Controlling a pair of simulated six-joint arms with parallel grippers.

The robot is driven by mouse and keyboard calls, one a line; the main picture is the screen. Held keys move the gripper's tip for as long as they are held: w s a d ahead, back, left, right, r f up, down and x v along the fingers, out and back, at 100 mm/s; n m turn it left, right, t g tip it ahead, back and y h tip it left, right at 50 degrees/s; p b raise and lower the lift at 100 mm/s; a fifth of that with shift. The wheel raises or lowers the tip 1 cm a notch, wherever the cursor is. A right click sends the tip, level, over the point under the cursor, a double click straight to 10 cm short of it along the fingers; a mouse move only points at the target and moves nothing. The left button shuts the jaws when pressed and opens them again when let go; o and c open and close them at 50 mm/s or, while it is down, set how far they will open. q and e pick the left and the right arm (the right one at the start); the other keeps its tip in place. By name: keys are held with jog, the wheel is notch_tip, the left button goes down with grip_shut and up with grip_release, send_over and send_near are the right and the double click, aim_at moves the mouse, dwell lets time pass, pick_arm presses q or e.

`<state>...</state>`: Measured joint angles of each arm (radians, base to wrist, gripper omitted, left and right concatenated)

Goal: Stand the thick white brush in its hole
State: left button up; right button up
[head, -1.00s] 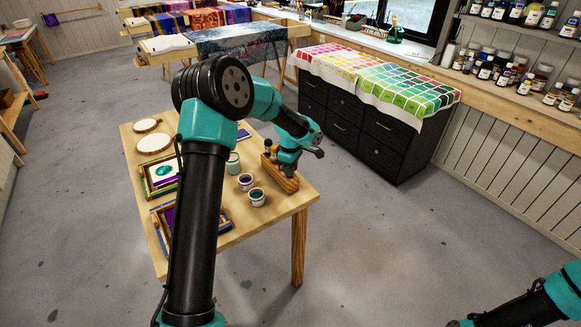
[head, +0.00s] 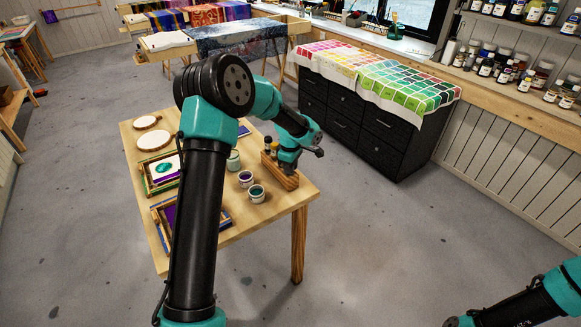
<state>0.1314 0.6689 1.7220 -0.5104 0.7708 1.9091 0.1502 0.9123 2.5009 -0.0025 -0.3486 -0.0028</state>
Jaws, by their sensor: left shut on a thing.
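A wooden brush block (head: 282,180) stands near the right edge of the small table. My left gripper (head: 288,170) points down right over this block, with its fingertips close to the block's top. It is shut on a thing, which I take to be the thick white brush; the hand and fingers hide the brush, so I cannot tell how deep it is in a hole. Small dark and tan brush ends (head: 269,146) show at the far end of the block. Only the end of my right gripper (head: 455,322) shows at the bottom right, away from the table.
Open paint pots (head: 257,196) stand just left of the block, and a taller pale green jar (head: 234,160) behind them. Small frames (head: 160,172) and round wooden discs (head: 154,141) lie on the table's left side. A black drawer cabinet (head: 350,125) stands beyond the table.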

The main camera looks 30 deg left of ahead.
pick_arm(q)
jog(key=shift+f, duration=0.15)
jog(key=o, duration=0.8)
jog(key=shift+o, duration=0.2)
notch_tip(320, 180, up, 17)
jog(key=shift+r, duration=0.2)
dwell(1.1)
